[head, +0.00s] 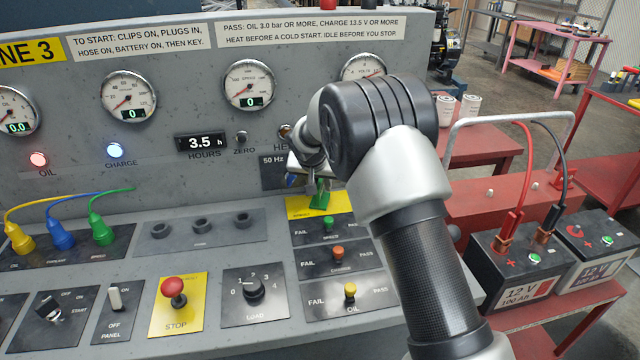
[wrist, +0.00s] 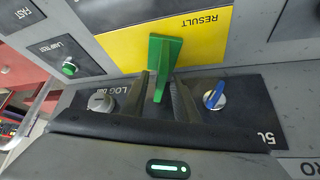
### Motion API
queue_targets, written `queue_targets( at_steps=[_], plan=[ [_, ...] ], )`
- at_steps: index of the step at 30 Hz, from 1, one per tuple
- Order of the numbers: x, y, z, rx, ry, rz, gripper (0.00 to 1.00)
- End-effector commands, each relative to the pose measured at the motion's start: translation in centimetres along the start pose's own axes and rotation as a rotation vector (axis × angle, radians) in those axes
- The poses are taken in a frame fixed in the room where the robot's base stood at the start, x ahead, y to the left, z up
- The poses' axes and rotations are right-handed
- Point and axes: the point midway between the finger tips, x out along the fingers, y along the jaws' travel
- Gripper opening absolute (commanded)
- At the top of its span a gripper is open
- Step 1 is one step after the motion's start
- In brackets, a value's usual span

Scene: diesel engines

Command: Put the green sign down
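The green sign (head: 319,193) is upright at the yellow RESULT plate (head: 312,208), near the middle of the head view. In the wrist view the sign (wrist: 165,52) shows a wide flat part over the yellow plate and a narrow stem toward me. My gripper (wrist: 162,84) has its two dark fingers on either side of the stem, with narrow gaps that look open. In the head view my gripper (head: 306,172) is just above the sign, partly hidden by my wrist. Whether the sign's foot fully touches the plate is hard to tell.
Below the plate are the FAIL/PASS rows with a green knob (head: 328,223), an orange knob (head: 338,251) and a yellow knob (head: 350,290). A blue-handled knob (wrist: 214,96) and a grey knob (wrist: 100,101) flank my fingers. Batteries (head: 515,262) stand at the right.

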Motion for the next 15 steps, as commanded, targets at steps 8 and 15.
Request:
queue_targets(
  at_steps=[8,15],
  plan=[
    [-5.3,-0.1,-0.2,0.0,0.005,-0.003,0.28],
    [-10.0,0.0,-0.1,0.0,0.002,-0.002,0.28]
  ],
)
